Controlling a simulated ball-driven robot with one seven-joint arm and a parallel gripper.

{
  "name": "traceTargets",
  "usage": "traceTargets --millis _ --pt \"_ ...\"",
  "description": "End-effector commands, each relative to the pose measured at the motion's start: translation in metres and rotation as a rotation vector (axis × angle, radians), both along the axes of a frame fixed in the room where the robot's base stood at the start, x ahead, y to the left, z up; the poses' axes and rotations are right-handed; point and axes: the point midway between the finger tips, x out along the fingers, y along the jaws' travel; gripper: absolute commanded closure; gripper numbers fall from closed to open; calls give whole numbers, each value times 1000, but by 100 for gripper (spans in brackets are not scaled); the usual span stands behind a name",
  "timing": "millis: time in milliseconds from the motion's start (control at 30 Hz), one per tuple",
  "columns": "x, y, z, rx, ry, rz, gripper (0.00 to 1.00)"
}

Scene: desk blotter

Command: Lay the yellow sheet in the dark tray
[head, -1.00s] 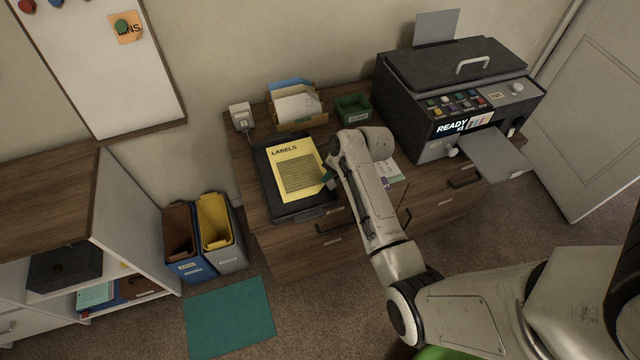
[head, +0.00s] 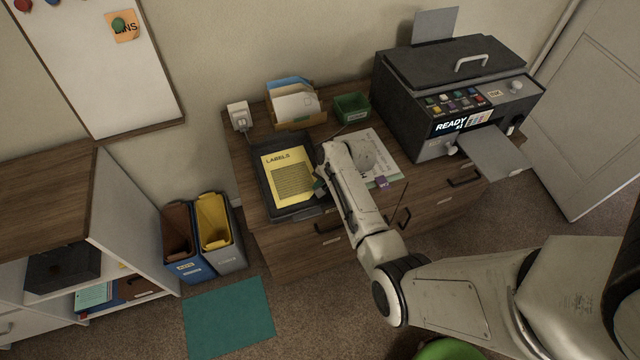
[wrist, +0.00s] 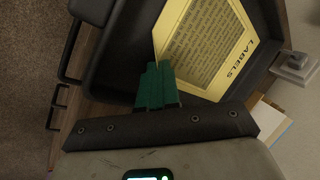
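The yellow sheet (head: 289,174), printed "LABELS", lies face up within the outline of the dark tray (head: 292,215) on the wooden cabinet. In the wrist view, the sheet (wrist: 205,45) sits inside the walls of the tray (wrist: 112,62). My gripper (head: 319,187) is at the sheet's right edge, above the tray's right side, mostly hidden by my arm in the head view. In the wrist view, its green fingers (wrist: 155,72) are close together with the sheet's edge at their tips, and look shut on it. Whether the sheet rests flat on the tray floor I cannot tell.
A black printer (head: 450,95) with an output tray stands at the right. A letter holder (head: 297,108), a green box (head: 352,107) and a white plug unit (head: 239,115) stand behind. White paper (head: 378,150) lies right of the tray. Bins (head: 215,225) stand on the floor.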

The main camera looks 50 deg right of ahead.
Motion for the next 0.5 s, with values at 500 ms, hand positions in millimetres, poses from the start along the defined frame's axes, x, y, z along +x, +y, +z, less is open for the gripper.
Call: traceTargets --millis 500 --pt "-2 -1 5 -1 0 0 87"
